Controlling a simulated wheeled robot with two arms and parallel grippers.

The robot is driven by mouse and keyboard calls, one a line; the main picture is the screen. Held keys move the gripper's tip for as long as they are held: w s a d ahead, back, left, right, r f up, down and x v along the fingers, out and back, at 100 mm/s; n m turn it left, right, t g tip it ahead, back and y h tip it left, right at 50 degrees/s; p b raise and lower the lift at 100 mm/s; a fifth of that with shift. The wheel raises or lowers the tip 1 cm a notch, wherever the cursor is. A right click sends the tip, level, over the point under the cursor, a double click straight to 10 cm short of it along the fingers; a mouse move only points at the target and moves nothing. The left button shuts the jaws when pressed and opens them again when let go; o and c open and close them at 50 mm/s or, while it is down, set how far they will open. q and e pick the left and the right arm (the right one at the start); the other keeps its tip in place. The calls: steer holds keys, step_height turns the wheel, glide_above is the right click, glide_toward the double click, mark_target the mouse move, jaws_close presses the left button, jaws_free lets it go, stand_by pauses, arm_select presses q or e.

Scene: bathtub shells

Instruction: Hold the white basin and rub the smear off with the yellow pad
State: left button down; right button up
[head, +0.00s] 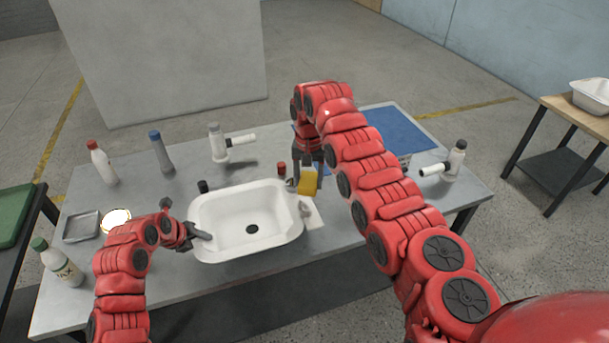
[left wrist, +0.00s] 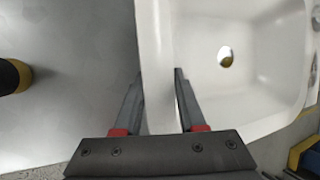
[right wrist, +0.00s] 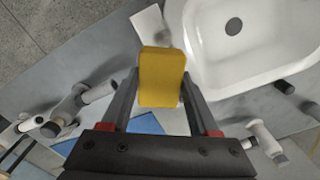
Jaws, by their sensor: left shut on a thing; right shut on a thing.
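The white basin (head: 225,205) sits upright on the grey table, with a dark drain hole in its floor. My left gripper (head: 200,236) is shut on its left rim; the left wrist view shows the basin (left wrist: 255,85) wall between the two fingers. My right gripper (right wrist: 160,78) is shut on the yellow pad (right wrist: 161,90). In the head view the pad (head: 307,184) is by the basin's back right corner, outside the bowl. I cannot tell whether it touches the rim. I cannot make out a smear on the basin's visible inside.
Bottles and white-handled fixtures (head: 217,142) stand behind the basin. A blue mat (head: 385,128) lies at the back right, partly behind my right arm. A metal tray (head: 81,227) and a white bottle with a green cap (head: 62,265) are at the left. A white strip (head: 315,214) lies right of the basin.

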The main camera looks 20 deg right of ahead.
mark_target(313, 186)
steer(key=shift+f, duration=3.9)
steer(key=shift+s+a, duration=0.1)
steer(key=shift+a, duration=1.7)
steer(key=shift+d+f, duration=0.1)
steer(key=shift+d, duration=1.65)
steer(key=shift+s+d, duration=0.1)
steer(key=shift+d, duration=0.15)
steer(key=shift+s, duration=0.5)
steer(key=shift+s+a, duration=0.15)
steer(key=shift+a, duration=1.75)
steer(key=shift+d, duration=1.85)
steer(key=shift+s+d, duration=0.15)
steer(key=shift+s, duration=0.05)
steer(key=shift+s+a, duration=0.5)
steer(key=shift+a, duration=1.55)
steer(key=shift+d, duration=1.95)
steer(key=shift+r, duration=4)
